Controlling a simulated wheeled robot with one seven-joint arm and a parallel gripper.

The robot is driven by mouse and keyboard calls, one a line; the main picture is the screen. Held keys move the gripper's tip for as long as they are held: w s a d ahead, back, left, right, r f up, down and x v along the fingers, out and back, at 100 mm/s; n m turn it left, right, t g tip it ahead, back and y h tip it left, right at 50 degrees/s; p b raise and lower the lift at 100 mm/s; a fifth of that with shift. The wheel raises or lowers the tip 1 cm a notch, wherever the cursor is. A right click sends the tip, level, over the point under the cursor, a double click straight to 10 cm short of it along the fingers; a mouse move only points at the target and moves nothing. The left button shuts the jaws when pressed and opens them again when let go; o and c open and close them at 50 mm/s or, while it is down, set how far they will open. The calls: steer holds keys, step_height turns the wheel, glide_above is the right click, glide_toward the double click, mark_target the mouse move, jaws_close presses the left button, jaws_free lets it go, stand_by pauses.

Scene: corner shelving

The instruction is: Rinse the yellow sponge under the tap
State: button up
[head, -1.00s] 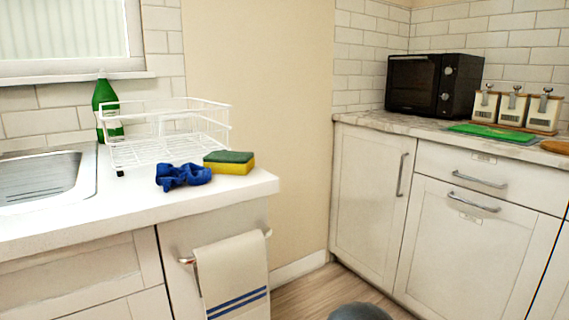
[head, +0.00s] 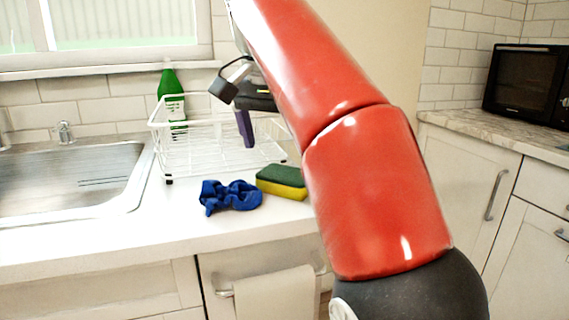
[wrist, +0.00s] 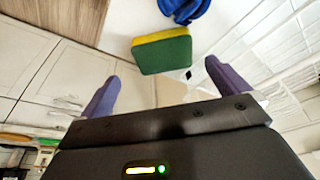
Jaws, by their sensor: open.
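The sponge (head: 283,182), yellow below with a green scouring side on top, lies on the white counter beside a crumpled blue cloth. It also shows in the wrist view (wrist: 162,51), beyond my fingertips. My gripper (wrist: 160,83) is open and empty, its two purple fingers apart. In the head view my gripper (head: 246,130) hangs above the dish rack, up and left of the sponge, not touching it. The steel sink (head: 75,180) is at the left. A small chrome tap part (head: 64,132) stands behind it; the rest of the tap is cut off or unclear.
The blue cloth (head: 231,197) lies just left of the sponge. The white wire dish rack (head: 185,160) stands behind them, with a green bottle (head: 172,90) at the back. A towel (head: 268,298) hangs below the counter edge.

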mark_target(285, 173)
steer(key=shift+w+a, duration=0.25)
steer(key=shift+a, duration=0.1)
steer(key=shift+w+f, duration=0.15)
steer(key=shift+f, duration=0.15)
steer(key=b+x, duration=0.1)
steer(key=x, duration=0.2)
steer(key=b+x, duration=0.1)
steer(key=x, duration=0.2)
steer(key=shift+w+d+f+b, duration=0.15)
steer(key=shift+d+f+b, duration=0.15)
steer(key=shift+b, duration=0.1)
steer(key=c, duration=0.9)
steer(key=shift+o, duration=0.2)
steer(key=shift+r, duration=0.1)
